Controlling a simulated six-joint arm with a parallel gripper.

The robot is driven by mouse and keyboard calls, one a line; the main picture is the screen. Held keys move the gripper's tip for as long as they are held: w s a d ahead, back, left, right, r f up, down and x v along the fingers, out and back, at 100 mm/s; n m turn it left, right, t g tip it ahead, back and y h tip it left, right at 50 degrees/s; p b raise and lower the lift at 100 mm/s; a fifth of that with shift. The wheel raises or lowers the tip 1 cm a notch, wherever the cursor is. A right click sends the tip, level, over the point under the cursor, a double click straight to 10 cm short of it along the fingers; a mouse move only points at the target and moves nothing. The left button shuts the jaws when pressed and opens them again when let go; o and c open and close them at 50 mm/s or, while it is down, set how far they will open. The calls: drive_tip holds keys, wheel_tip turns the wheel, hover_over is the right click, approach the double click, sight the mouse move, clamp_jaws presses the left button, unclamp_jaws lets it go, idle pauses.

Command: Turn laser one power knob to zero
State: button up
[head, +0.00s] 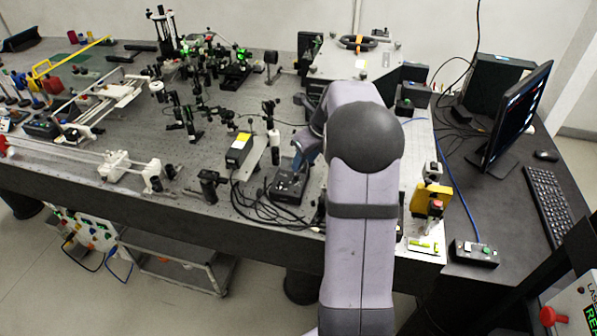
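The laser one power knob cannot be singled out in this view. A black control box (289,184) lies on the optical table just left of my arm, its small controls too small to read. At the lower right corner, a light panel (570,305) carries a red knob or button (548,317), partly readable "LAS" lettering and a green-lit display, cut off by the frame edge. My arm rises through the middle and bends down on its left side, with its wrist end above and behind the black box. My gripper's fingers cannot be made out there.
The optical table (60,180) holds many optics mounts. A yellow-and-black laser box (239,150) and loose cables sit left of my arm. To the right are a yellow block with a red button (434,200), a small button box (474,252), a monitor (517,115) and a keyboard (550,205).

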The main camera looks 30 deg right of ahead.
sight(297, 175)
drive_tip(key=shift+p+x, duration=1.05)
drive_tip(key=shift+x, duration=2.6)
drive_tip(key=shift+c, duration=0.2)
clamp_jaws()
